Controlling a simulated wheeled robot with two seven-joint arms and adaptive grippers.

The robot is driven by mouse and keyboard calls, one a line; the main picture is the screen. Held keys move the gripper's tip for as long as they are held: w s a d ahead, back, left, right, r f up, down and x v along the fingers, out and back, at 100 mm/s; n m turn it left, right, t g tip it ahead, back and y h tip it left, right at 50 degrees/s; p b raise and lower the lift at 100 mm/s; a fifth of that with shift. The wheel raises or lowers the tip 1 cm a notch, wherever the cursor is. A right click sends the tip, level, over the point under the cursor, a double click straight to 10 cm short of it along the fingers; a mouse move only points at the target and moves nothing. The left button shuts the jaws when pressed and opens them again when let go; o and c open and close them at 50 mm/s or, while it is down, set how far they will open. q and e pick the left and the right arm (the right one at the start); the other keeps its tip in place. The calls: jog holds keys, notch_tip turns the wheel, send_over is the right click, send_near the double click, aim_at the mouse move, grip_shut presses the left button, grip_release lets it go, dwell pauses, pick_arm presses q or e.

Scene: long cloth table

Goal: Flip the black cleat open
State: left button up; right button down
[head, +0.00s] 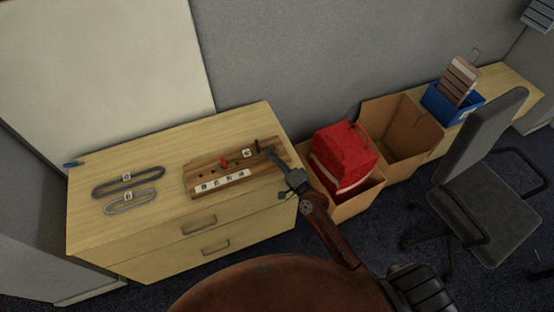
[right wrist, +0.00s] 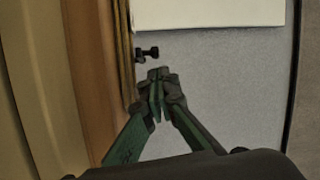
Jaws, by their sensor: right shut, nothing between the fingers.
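A wooden board (head: 205,176) lies on the light wood cabinet top, with a red piece (head: 224,161), dark holes and white labels. The small black cleat (head: 257,145) is at the board's right end; in the right wrist view it (right wrist: 148,53) sticks out sideways past the board's edge. My right gripper (head: 270,151) is beside the cleat at the board's right end. In the right wrist view its fingertips (right wrist: 158,76) are together and empty, just below the cleat, with a small gap seen between them and it. My left gripper is not in view.
Two oval loops, one dark (head: 128,182) and one grey (head: 131,201), lie left of the board. A blue pen (head: 73,164) is at the far left. Right of the cabinet are cardboard boxes (head: 403,127), one with a red bag (head: 343,155), and an office chair (head: 485,190).

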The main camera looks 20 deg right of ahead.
jog(key=x, duration=0.3)
jog(key=shift+w+a, duration=0.1)
jog(key=shift+w, duration=0.2)
jog(key=shift+w+a, duration=0.1)
jog(key=shift+w, duration=0.2)
jog(key=shift+a+r+m+h+p, duration=0.15)
jog(key=shift+m+h+p, duration=0.25)
jog(key=shift+h+p, duration=0.35)
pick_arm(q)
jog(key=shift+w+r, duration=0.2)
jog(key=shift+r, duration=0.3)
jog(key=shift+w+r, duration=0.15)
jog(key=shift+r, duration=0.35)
pick_arm(e)
jog(key=shift+t, duration=0.3)
